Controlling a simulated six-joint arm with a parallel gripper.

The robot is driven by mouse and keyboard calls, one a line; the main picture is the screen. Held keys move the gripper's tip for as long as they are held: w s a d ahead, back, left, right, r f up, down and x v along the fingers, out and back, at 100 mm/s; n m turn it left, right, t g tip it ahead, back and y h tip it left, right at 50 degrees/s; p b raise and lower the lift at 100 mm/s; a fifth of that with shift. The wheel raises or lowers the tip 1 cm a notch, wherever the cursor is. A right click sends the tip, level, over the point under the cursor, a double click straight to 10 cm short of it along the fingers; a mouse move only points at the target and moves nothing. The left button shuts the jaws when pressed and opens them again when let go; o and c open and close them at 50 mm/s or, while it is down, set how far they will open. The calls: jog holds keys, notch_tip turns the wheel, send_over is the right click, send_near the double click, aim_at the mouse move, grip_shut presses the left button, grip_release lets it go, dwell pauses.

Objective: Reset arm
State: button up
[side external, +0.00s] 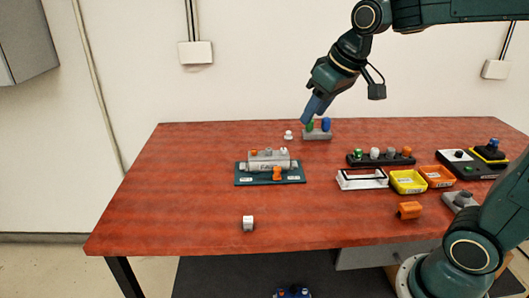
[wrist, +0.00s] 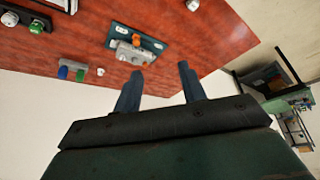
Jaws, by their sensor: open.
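My gripper (side external: 316,108) is raised above the back edge of the red-brown table (side external: 190,200) in the side view, its blue-grey fingers pointing down and left. In that view the fingertips are close in the picture to a grey block (side external: 318,136) with a green peg (side external: 310,126) and a blue peg (side external: 326,124); I cannot tell how far apart they are in depth. In the wrist view my gripper (wrist: 160,72) has its two fingers spread, with nothing between them. The table is tilted in that view, and the pegs' block is left of the fingers.
A teal board (side external: 246,180) with a grey device stands mid-table. A white piece (side external: 248,223) lies near the front edge. The table's left is clear.

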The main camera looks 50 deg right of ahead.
jog(key=s+a+f, duration=0.1)
jog(key=s+f, duration=0.1)
jog(key=s, duration=0.6)
jog(key=s+a+f, duration=0.1)
jog(key=s, duration=0.7)
jog(key=shift+s+a+f, duration=0.2)
jog(key=shift+a+f, duration=0.2)
jog(key=shift+w+r, duration=0.1)
jog(key=shift+w, duration=0.05)
